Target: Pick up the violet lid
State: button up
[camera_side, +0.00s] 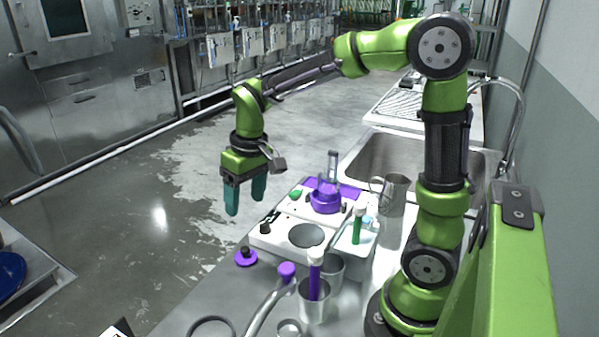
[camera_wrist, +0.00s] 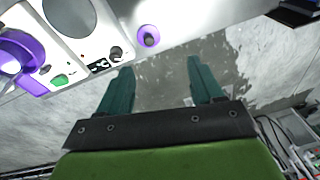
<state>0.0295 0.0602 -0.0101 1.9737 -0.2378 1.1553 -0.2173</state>
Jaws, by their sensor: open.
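My gripper (camera_side: 246,203) has teal fingers that point down. It hangs in the air above and behind the lid, past the counter's edge. In the wrist view my gripper (camera_wrist: 161,66) is open with nothing between the fingers, and the lid is apart from them.
A white hotplate unit (camera_side: 272,239) with knobs stands behind the lid, and a violet pot (camera_side: 326,201) sits farther back. A metal jug (camera_side: 395,194) and sink (camera_side: 365,157) are to the right.

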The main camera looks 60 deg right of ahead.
jog(key=w+d+f+n+g, duration=0.1)
jog(key=w+d+n, duration=0.1)
jog(key=w, duration=0.2)
send_over(245, 248)
jog(key=shift+h, duration=0.3)
jog(key=f, duration=1.1)
jog(key=shift+w+a+f, duration=0.1)
jog(key=shift+w+f, duration=0.05)
jog(key=shift+w, duration=0.05)
jog(key=shift+s+f, duration=0.2)
jog(key=shift+f, duration=2.5)
jog(key=shift+c, duration=0.5)
